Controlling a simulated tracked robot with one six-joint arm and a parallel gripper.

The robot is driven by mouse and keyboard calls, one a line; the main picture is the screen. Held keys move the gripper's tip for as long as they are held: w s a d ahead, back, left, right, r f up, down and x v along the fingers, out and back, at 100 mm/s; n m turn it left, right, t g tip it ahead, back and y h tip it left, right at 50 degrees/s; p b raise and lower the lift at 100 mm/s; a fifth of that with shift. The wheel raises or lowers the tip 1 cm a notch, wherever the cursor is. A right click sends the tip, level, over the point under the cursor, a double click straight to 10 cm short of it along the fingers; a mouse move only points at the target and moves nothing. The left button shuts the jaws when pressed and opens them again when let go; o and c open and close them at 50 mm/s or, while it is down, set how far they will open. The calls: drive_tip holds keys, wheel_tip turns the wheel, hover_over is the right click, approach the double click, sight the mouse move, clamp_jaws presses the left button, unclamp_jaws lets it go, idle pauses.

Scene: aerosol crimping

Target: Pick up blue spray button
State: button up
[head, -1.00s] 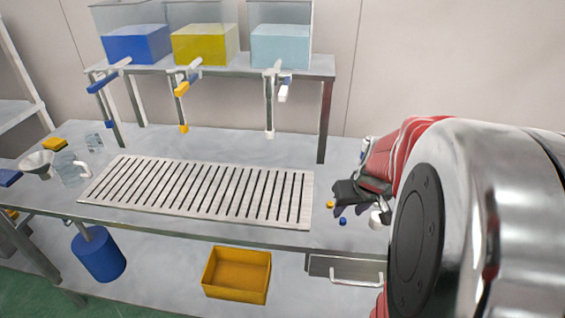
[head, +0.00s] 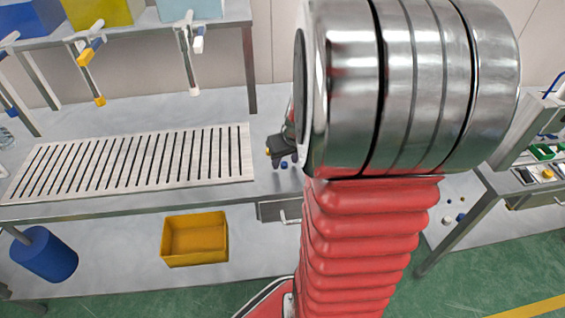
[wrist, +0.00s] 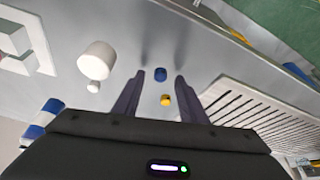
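The blue spray button (wrist: 160,74) lies on the metal table, between the tips of my open gripper (wrist: 160,77) as seen in the wrist view. Whether the fingers are down at its level is not clear. A yellow button (wrist: 166,100) lies close to it, nearer the palm. In the head view the blue button (head: 284,164) is a small spot just below my dark gripper (head: 276,152), right of the slotted grate. My arm hides much of the table there.
A white cylinder (wrist: 97,60) and a smaller white piece (wrist: 94,87) lie beside the left finger. The slotted grate (wrist: 262,110) is right of the gripper. A blue-and-white striped object (wrist: 40,120) is at left. A yellow bin (head: 194,240) sits on the lower shelf.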

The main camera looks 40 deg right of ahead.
drive_tip(key=shift+w+f, duration=0.1)
drive_tip(key=shift+f, duration=0.35)
drive_tip(key=shift+c, duration=0.5)
clamp_jaws()
